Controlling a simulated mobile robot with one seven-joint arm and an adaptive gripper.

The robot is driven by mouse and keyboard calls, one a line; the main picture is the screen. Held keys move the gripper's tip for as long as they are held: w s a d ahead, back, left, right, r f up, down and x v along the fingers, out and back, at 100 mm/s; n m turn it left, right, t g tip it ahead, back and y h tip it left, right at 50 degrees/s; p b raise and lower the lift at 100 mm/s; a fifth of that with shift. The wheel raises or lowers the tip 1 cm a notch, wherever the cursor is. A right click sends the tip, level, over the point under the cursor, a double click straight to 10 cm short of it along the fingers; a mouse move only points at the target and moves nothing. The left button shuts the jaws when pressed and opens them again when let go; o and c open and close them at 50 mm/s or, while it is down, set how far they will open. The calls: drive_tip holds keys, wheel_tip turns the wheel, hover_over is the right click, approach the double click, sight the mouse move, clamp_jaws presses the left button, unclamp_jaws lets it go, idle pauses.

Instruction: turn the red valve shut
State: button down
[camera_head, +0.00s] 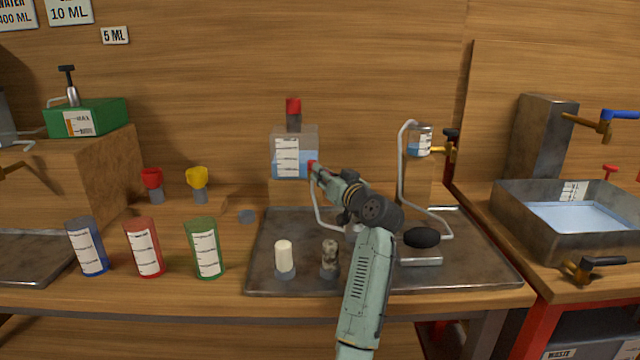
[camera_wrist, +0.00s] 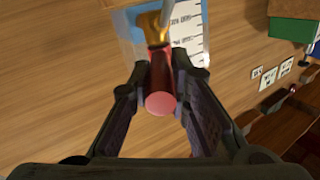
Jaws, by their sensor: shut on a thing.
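The red valve handle (camera_wrist: 161,84) is a short red bar on a brass fitting (camera_wrist: 153,27) in the wrist view. It lies between the two fingers of my gripper (camera_wrist: 160,88), which is shut on it. In the head view only a bit of the red handle (camera_head: 312,166) shows at the right side of a clear tank (camera_head: 297,165) with blue liquid. My gripper (camera_head: 316,172) reaches it there, and its fingers hide most of the valve. The tank has a white scale label and a red-topped cap.
A metal tray (camera_head: 270,262) below my arm holds a white-topped peg (camera_head: 284,258), a dark peg (camera_head: 330,258) and a black oval knob (camera_head: 421,237). Blue, red and green labelled cups stand left. A water-filled basin (camera_head: 515,238) with taps stands right. A bent pipe (camera_head: 402,180) rises right of my arm.

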drive_tip(key=shift+w+d+f+n+g+y+b, duration=0.15)
drive_tip(key=shift+d+n+g+y+b, duration=0.1)
drive_tip(key=shift+n+g+y+b, duration=0.25)
drive_tip(key=shift+w+d+r+n+g+y+b, duration=0.1)
drive_tip(key=shift+d+n+g+y, duration=0.1)
drive_tip(key=shift+n+y, duration=0.35)
drive_tip(key=c, duration=1.5)
unclamp_jaws()
drive_tip(key=shift+d, duration=0.1)
drive_tip(key=v, duration=1.2)
drive_tip(key=shift+c, duration=0.3)
